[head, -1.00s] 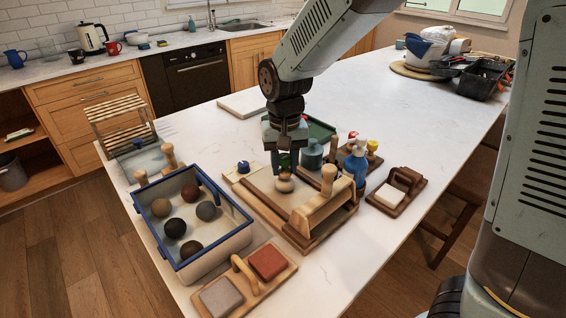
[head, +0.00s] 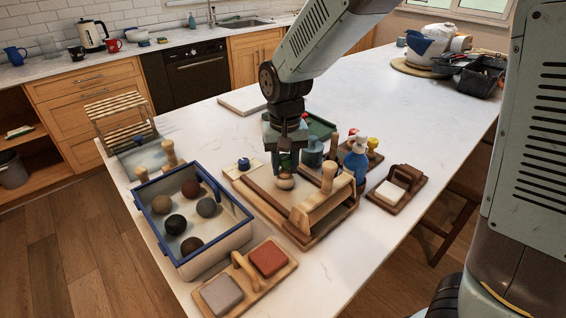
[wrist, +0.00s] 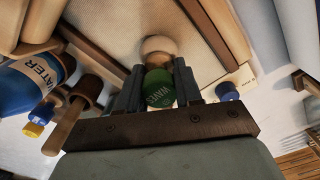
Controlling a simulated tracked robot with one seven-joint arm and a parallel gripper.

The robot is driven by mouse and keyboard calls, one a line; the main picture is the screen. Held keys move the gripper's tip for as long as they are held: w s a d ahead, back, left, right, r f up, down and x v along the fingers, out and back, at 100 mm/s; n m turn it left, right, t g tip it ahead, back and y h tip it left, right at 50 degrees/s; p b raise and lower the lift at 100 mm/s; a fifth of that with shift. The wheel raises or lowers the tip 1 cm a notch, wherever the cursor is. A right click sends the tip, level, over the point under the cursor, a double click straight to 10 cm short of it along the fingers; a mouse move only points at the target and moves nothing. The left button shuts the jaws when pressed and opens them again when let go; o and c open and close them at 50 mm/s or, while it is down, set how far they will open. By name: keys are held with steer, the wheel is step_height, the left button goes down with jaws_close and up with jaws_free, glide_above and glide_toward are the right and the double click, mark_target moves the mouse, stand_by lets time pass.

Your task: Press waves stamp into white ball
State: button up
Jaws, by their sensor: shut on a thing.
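The waves stamp, green with "WAVES" on its end, shows in the wrist view (wrist: 160,88) between the fingers of my gripper (wrist: 157,67), which is shut on it. In the head view my gripper (head: 286,164) points down over the work board. The white ball, which looks pale beige, lies on the board's canvas directly below the stamp in the head view (head: 286,183). It also shows past the stamp in the wrist view (wrist: 157,46). Stamp and ball appear to meet; the contact face is hidden, so I cannot tell how deep it is pressed.
A wooden frame tool (head: 320,208) stands on the board close to the right. A blue water bottle (head: 356,163) stands behind it. A blue-rimmed tray (head: 213,238) with several dark balls is at left. Clear countertop (head: 400,110) lies to the back right.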

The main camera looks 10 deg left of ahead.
stand_by(0.4)
steer(key=shift+r, duration=3)
steer(key=shift+s, duration=0.1)
